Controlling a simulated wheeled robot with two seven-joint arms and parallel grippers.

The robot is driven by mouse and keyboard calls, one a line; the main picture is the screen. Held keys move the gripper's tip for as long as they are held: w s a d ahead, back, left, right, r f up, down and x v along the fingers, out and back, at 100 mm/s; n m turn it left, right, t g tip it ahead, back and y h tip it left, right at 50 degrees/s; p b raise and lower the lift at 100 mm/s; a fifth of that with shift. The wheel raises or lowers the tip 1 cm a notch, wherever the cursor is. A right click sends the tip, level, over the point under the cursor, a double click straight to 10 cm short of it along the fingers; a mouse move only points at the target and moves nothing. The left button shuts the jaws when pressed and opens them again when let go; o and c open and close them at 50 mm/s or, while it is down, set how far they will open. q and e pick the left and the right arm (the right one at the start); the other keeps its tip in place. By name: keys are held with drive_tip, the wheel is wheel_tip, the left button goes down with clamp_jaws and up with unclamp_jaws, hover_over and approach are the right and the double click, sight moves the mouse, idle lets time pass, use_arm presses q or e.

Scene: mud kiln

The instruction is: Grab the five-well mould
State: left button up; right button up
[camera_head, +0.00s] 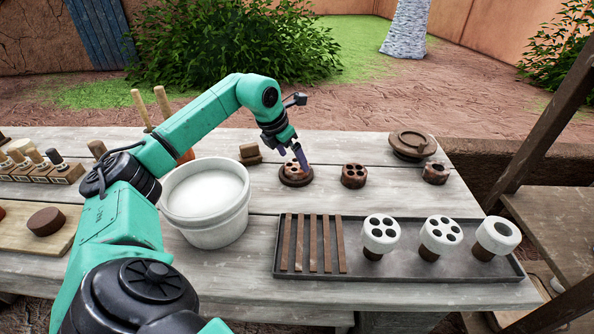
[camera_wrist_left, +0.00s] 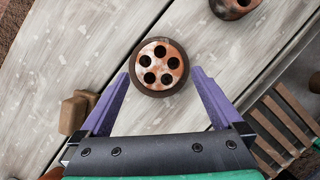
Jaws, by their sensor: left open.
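The five-well mould (camera_head: 294,173) is a reddish-brown round block with dark holes, sitting on a dark round base on the wooden table. It also shows in the left wrist view (camera_wrist_left: 159,66), with its wells facing up. My left gripper (camera_head: 302,158) is directly over the mould and partly hides it in the head view. In the left wrist view its purple fingers (camera_wrist_left: 161,77) are spread apart, one toward each side of the mould, with nothing held between them. I cannot tell whether they touch it. My right gripper is not in view.
A similar mould (camera_head: 354,176) stands to the right, with a smaller brown piece (camera_head: 435,174) beyond. Brown blocks (camera_head: 250,154) lie just left. A white bucket (camera_head: 206,230) stands nearer, beside a dark tray (camera_head: 400,284) of strips and white-topped tools. A lidded brown dish (camera_head: 412,145) is behind.

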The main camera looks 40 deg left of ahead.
sight(296, 165)
use_arm(q)
drive_tip(key=x, duration=0.3)
drive_tip(key=shift+w+a+f, duration=0.1)
drive_tip(key=shift+w+f, duration=0.05)
drive_tip(key=shift+f, duration=0.15)
drive_tip(key=shift+r, duration=0.15)
drive_tip(key=c, duration=1.5)
